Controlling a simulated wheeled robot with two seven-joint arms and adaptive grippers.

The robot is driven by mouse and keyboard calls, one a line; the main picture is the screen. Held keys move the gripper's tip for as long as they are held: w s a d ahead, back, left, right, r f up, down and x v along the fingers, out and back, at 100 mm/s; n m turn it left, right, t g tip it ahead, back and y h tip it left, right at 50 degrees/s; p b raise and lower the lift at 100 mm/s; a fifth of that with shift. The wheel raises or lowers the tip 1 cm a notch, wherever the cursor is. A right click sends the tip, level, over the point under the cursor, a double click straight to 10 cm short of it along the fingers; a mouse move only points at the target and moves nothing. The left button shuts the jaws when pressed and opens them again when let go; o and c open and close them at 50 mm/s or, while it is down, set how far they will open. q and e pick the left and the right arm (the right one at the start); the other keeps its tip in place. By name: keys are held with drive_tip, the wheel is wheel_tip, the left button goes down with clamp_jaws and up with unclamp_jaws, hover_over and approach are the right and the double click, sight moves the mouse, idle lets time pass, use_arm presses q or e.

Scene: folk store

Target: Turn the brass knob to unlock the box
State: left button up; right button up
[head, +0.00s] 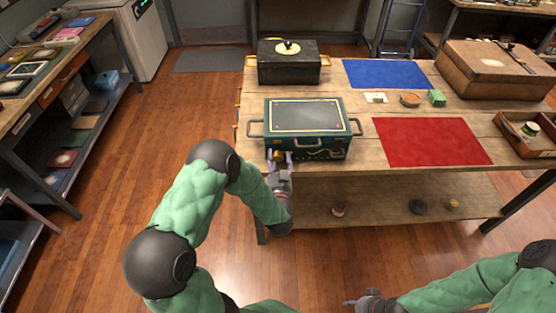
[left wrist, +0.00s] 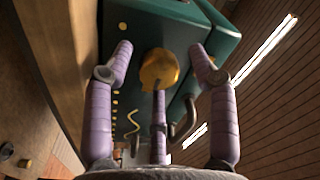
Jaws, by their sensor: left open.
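The dark teal box (head: 308,116) with pale trim and side handles stands on the wooden table. Its brass knob (left wrist: 159,70) is on the front face and shows between my left gripper's fingers in the left wrist view. My left gripper (head: 279,156) is at the front left of the box; in the left wrist view its purple fingers (left wrist: 165,62) are open, one on each side of the knob. I cannot tell whether they touch it. My right gripper (head: 362,302) is low at the bottom of the head view, away from the table, and its fingers are unclear.
A black box (head: 290,69) stands behind the teal box. A red mat (head: 432,141) and a blue mat (head: 387,74) lie to the right. A brown case (head: 495,70) and a wooden tray (head: 528,151) are at the far right. The lower shelf (head: 380,199) holds small items.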

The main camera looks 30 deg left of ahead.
use_arm(q)
drive_tip(key=shift+s, duration=0.1)
drive_tip(key=v, duration=1.1)
drive_tip(key=shift+s+d, duration=0.25)
drive_tip(key=shift+s, duration=0.05)
drive_tip(key=d+f+n+g+h, duration=0.1)
drive_tip(key=d+f+g+h, duration=0.35)
drive_tip(key=f, duration=0.35)
drive_tip(key=d+f+n+g+h, duration=0.1)
drive_tip(key=d+f+g+h, duration=0.3)
drive_tip(key=f, duration=0.5)
drive_tip(key=s+d+f+n+g+h, duration=0.1)
drive_tip(key=s+d+f+g+h, duration=0.1)
drive_tip(key=s, duration=0.5)
drive_tip(key=s+d+f+n+g+h, duration=0.2)
drive_tip(key=s+d+f+g+h, duration=0.1)
drive_tip(key=s+d+f+g, duration=0.1)
drive_tip(key=s+d+g, duration=0.1)
drive_tip(key=s+d, duration=0.1)
drive_tip(key=s, duration=0.1)
drive_tip(key=shift+s+f, duration=0.2)
drive_tip(key=shift+s, duration=0.2)
